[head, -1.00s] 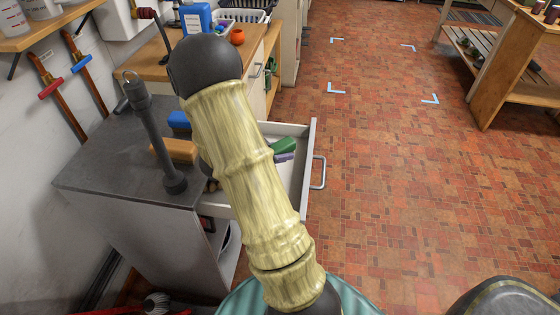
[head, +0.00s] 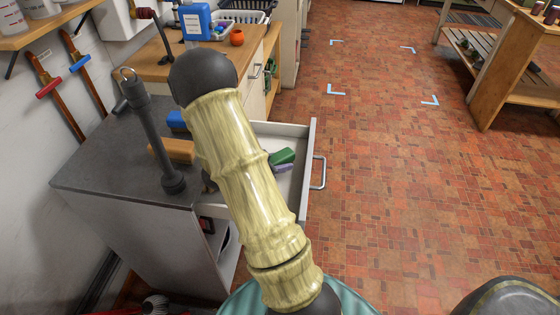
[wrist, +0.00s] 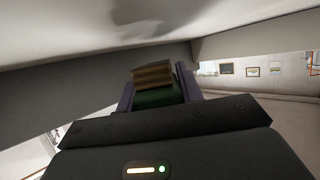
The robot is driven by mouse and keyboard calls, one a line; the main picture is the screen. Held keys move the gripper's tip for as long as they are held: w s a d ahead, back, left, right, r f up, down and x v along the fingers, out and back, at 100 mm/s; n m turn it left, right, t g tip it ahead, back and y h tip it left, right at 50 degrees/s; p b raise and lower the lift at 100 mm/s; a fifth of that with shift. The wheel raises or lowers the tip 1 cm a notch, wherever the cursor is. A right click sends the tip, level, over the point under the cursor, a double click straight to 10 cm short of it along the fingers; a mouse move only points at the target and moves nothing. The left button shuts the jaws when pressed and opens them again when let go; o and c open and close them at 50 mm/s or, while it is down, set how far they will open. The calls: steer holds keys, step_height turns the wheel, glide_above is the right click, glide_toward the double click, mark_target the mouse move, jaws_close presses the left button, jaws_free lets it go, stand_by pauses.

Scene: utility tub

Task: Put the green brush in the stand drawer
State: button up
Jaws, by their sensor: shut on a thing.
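The green brush (head: 281,157) shows over the open stand drawer (head: 312,140), within its walls in the head view. In the wrist view the brush (wrist: 158,97) is held between the two purple fingers of my gripper (wrist: 157,90), with its brown bristles (wrist: 153,74) facing a pale surface that carries a shadow. A gap seems to lie between the bristles and that surface. In the head view my arm hides most of my gripper; only a bit of purple finger shows below the brush. The drawer's left part is hidden behind my arm.
The grey stand top (head: 110,165) holds a tan block (head: 172,150), a blue object (head: 177,120) and a dark upright post (head: 155,140). A wooden counter (head: 150,65) with a blue bottle (head: 195,22) stands behind. The tiled floor right of the drawer is clear.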

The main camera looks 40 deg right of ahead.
steer(key=shift+s+f, duration=0.15)
steer(key=shift+f, duration=0.2)
steer(key=o, duration=1)
steer(key=shift+a+f, duration=0.1)
steer(key=shift+s, duration=0.1)
steer(key=shift+r, duration=0.25)
steer(key=v, duration=0.2)
steer(key=p+v, duration=0.1)
steer(key=v, duration=0.2)
steer(key=r+v, duration=0.1)
steer(key=v, duration=0.1)
steer(key=shift+w+a+r, duration=0.1)
steer(key=shift+w+a, duration=0.05)
steer(key=shift+w, duration=0.15)
steer(key=shift+p, duration=0.3)
